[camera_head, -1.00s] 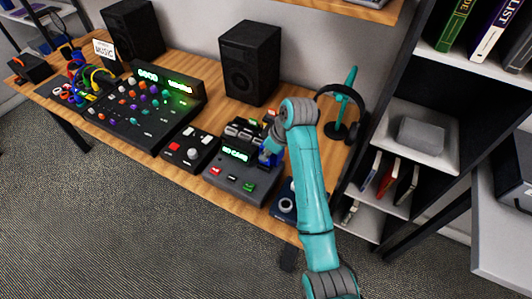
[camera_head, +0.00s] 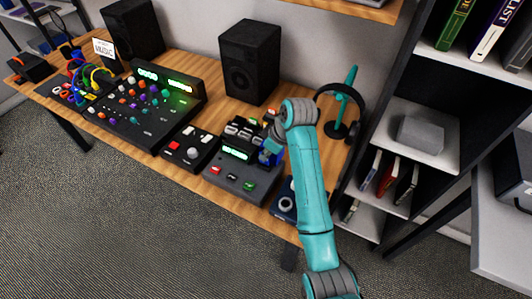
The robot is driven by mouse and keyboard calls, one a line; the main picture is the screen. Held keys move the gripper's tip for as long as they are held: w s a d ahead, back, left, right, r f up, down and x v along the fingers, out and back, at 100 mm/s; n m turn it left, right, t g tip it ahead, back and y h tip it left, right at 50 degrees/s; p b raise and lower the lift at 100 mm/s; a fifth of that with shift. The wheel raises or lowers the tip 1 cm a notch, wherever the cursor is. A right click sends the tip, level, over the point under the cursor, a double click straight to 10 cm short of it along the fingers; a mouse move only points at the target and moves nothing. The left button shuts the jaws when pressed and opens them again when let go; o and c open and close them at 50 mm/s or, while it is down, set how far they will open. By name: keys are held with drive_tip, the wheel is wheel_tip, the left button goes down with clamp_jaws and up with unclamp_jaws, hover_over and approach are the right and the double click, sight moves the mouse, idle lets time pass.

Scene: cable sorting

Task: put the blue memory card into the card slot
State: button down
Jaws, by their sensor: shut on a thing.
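My teal arm reaches over the desk from the lower right, and my gripper (camera_head: 270,153) is at the back right of a dark grey card device (camera_head: 232,178). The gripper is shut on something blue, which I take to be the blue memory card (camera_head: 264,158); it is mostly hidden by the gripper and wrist. The card slot itself is hidden there, so I cannot see how deep the card sits. The device has a lit green display (camera_head: 235,152), a red button and a green button.
A small box with a red button (camera_head: 192,152) stands left of the device, then a large mixer (camera_head: 145,110). A speaker (camera_head: 248,60) is behind. A headphone stand (camera_head: 350,100) and a black shelf (camera_head: 385,120) are close on the right.

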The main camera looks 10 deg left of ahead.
drive_tip(key=shift+f, duration=1.1)
idle(0.6)
drive_tip(key=c, duration=1.2)
unclamp_jaws()
drive_tip(key=shift+w+r, duration=0.1)
drive_tip(key=shift+r, duration=0.1)
drive_tip(key=shift+r, duration=0.55)
drive_tip(key=shift+o, duration=1.1)
drive_tip(key=shift+r, duration=2.8)
